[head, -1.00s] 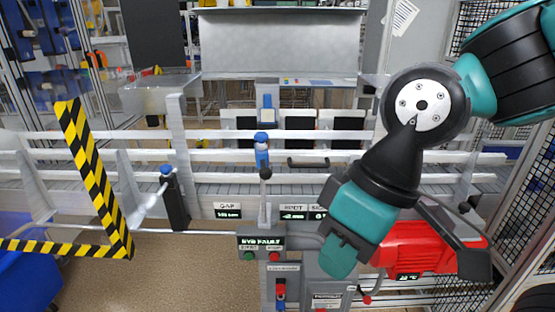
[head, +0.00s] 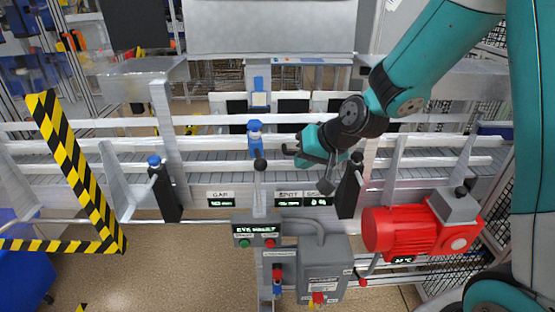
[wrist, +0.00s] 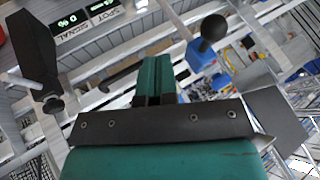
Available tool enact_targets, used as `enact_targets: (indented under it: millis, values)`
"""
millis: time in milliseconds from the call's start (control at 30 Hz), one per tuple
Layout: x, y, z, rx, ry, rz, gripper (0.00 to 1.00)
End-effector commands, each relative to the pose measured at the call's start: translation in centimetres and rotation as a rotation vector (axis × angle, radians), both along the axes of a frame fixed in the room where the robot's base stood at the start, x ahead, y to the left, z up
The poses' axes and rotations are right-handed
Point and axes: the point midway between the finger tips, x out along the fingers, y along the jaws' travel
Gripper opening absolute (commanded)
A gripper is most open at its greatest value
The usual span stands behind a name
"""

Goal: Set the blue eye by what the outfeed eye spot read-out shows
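The blue eye (head: 255,138) is a small blue block upright at the conveyor's near rail, above a lever with a black ball knob (head: 260,164). In the wrist view the ball knob (wrist: 213,27) is in front of a blue block (wrist: 200,56). The spot read-out (head: 288,202) is a small dark display below its SPOT label; its digits are too small to read. My gripper (head: 290,150) is right of the blue eye and knob, apart from both. In the wrist view its teal fingers (wrist: 154,80) are together with nothing between them.
The gap read-out (head: 220,202) is left of the spot read-out. The signal display (wrist: 67,20) shows 0 %. A panel (head: 256,230) reads EYE FAULT. Black posts (head: 165,190) (head: 349,187) flank the read-outs. A red motor (head: 410,230) stands lower right. A striped frame (head: 78,165) is at left.

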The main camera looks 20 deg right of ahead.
Motion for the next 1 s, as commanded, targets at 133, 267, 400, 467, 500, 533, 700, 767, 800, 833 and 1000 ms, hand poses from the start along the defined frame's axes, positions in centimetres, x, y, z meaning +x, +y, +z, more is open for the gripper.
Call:
enact_targets:
  millis: [133, 267, 400, 467, 500, 533, 700, 767, 800, 833, 1000]
  values:
    - [1.5, 1.1, -2.1, -0.001, 0.005, 0.003, 0.0]
    - [2.4, 2.8, -2.0, -0.001, -0.001, 0.007, 0.0]
    - [2.9, 4.2, -1.9, -0.001, 0.001, 0.005, 0.0]
    - [3.1, 4.6, -1.8, -0.002, 0.0, 0.003, 0.0]
    - [3.2, 4.8, -1.9, -0.002, 0.0, 0.003, 0.0]
    - [3.2, 4.9, -1.9, -0.002, 0.0, 0.003, 0.0]
    - [3.2, 5.0, -2.0, -0.001, -0.001, 0.002, 0.0]
    - [3.2, 5.0, -2.0, -0.001, 0.0, 0.001, 0.0]
    - [3.2, 5.0, -2.0, -0.001, 0.0, 0.001, 0.0]
    - [3.2, 5.0, -2.0, -0.001, -0.001, 0.002, 0.0]
    - [3.4, 5.9, -2.0, -0.001, -0.001, 0.005, 0.0]
